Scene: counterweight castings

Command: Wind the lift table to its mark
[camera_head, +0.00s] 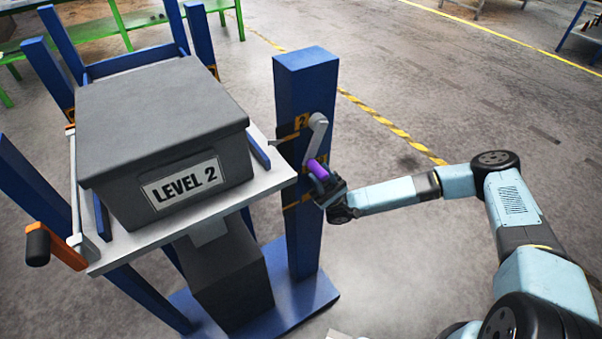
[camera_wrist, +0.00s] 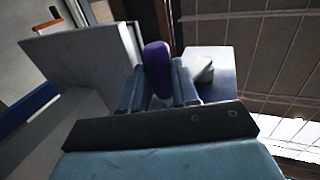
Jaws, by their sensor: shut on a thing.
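The lift table (camera_head: 270,181) is a pale platform bearing a dark grey lidded box (camera_head: 160,115) labelled "LEVEL 2". A blue column (camera_head: 302,85) stands at its right, with yellow-black marks and numbers, "2" readable on the upper one (camera_head: 302,121). A grey crank arm (camera_head: 317,135) on the column carries a purple handle (camera_head: 318,169), which hangs below the crank's pivot. My gripper (camera_head: 332,190) is shut on the purple handle. In the wrist view the handle (camera_wrist: 157,62) stands between the two fingers. Part of the lower marks is hidden behind the crank and handle.
An orange crank with a black grip (camera_head: 38,244) sticks out at the platform's left front. Blue posts (camera_head: 60,75) surround the platform. The blue base plate (camera_head: 300,299) lies on the floor. Open floor extends right of the column, crossed by a yellow-black line (camera_head: 390,124).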

